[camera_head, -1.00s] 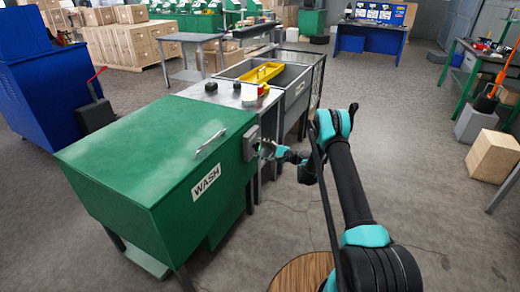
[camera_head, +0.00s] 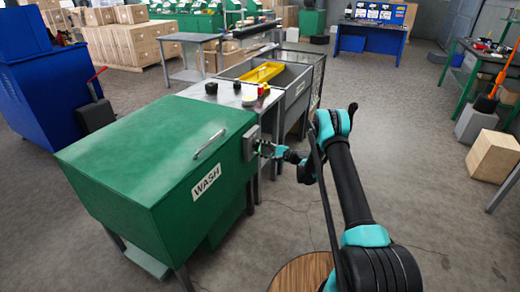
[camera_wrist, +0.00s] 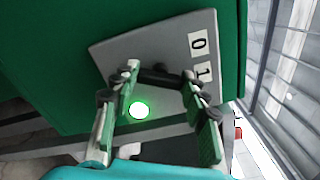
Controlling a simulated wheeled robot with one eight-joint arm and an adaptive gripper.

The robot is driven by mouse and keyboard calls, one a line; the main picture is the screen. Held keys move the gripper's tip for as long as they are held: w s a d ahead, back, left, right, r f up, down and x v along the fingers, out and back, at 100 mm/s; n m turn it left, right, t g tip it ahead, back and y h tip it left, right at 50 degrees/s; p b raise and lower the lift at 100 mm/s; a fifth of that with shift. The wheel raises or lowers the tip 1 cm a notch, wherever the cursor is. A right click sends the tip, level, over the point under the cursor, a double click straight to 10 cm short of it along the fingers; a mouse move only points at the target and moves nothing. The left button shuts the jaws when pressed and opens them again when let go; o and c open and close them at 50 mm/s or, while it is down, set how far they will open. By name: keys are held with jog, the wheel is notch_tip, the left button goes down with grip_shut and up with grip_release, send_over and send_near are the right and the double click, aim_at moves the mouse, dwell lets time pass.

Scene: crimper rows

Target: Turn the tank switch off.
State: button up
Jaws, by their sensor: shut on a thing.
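The green wash tank (camera_head: 150,150) carries a grey switch box (camera_head: 250,143) on its right side. In the wrist view the grey switch plate (camera_wrist: 150,45) shows labels 0 and 1, a black switch handle (camera_wrist: 160,76) and a lit green lamp (camera_wrist: 139,110). The handle lies across the plate, with its right end near the 1 label (camera_wrist: 204,72). My gripper (camera_wrist: 160,80) is shut on the handle, one finger at each end of it. In the head view my gripper (camera_head: 264,149) is at the switch box. The fingers hide the handle's ends.
Behind the tank stand a grey table (camera_head: 222,92) with small items and a grey basin (camera_head: 295,92) holding a yellow tray (camera_head: 262,73). A blue cabinet (camera_head: 35,90) is at left. A wooden crate (camera_head: 494,156) is at right. The floor right of the tank is largely clear.

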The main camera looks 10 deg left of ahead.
jog(key=n, duration=1.1)
jog(key=shift+f+n, duration=0.15)
jog(key=shift+n, duration=0.15)
dwell(0.6)
jog(key=o, duration=1.2)
jog(key=shift+c, duration=0.2)
jog(key=shift+d, duration=0.1)
jog(key=v, duration=1.2)
